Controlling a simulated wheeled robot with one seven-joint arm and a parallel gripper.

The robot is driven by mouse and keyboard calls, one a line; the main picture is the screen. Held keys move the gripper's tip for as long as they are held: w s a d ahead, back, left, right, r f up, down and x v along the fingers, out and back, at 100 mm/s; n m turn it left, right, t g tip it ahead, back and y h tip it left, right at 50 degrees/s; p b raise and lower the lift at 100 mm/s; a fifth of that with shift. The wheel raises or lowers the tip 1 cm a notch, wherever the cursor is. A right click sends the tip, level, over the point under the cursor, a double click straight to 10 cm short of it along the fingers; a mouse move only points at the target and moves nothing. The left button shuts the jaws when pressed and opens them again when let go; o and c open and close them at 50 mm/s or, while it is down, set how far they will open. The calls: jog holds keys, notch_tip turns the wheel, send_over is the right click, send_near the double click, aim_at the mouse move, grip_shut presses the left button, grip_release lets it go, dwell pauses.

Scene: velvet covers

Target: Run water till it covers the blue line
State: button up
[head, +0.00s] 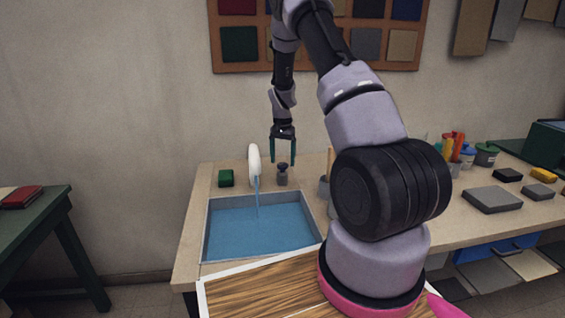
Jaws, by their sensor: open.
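A sink (207,228) set in the worktop holds blue water (262,233). A white curved spout (254,160) stands at its back edge, and a thin stream of water (257,198) falls from it into the sink. A small grey tap handle (282,174) stands just right of the spout. My gripper (282,160) hangs above and around the top of the handle with its two teal fingers apart, pointing down. I cannot tell whether they touch it. I see no blue line on the sink walls from here.
A green block (226,178) sits left of the spout. The worktop (455,205) runs right, with grey slabs (492,199) and a cup of tools (455,147). A dark green table (35,225) stands at the left. My arm hides part of the worktop right of the sink.

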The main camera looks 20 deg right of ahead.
jog(key=shift+f, duration=0.75)
grip_shut()
jog(key=n, duration=0.4)
grip_release()
